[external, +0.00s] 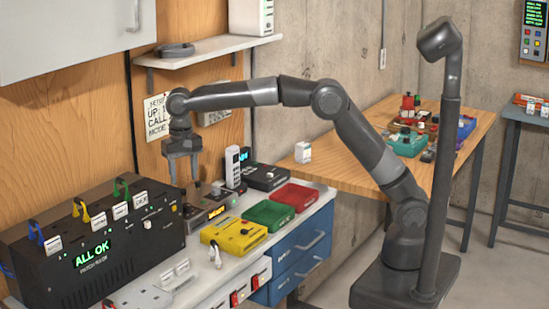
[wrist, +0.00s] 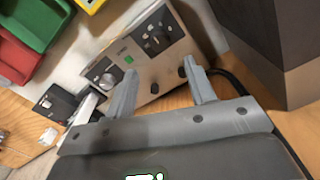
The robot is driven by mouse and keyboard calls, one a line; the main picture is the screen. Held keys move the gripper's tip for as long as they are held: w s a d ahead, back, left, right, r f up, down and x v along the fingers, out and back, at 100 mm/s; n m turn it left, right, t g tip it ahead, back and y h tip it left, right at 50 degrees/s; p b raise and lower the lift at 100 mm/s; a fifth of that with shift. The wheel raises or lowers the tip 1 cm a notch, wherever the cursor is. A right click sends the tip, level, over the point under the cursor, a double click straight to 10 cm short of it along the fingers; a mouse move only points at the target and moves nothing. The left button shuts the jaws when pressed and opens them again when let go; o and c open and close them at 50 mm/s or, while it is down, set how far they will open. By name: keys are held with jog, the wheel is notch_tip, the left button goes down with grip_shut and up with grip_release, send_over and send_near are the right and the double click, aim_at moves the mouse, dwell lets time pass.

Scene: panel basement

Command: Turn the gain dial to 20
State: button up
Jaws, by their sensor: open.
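A grey box with dials (external: 208,208) stands on the white bench, with a small lit orange display at its front. In the wrist view, its panel (wrist: 135,45) carries a black dial (wrist: 158,40), a silver dial (wrist: 107,80), a green light and small black knobs. The labels are too small to read, so I cannot tell which dial is gain or its setting. My gripper (external: 184,181) points down above and behind the box, apart from it. In the wrist view my gripper (wrist: 161,82) has its fingers wide apart with nothing between them.
A large black patch box (external: 95,245) stands left of the grey box. Yellow (external: 234,238), green (external: 268,215) and red (external: 295,196) cases lie to its right. A black device with a white knob (external: 264,178) stands behind them. A shelf (external: 208,50) hangs above.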

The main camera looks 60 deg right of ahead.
aim_at(186, 204)
notch_tip(186, 204, down, 9)
dwell(0.3)
jog(key=shift+c, duration=0.3)
jog(key=c, duration=0.9)
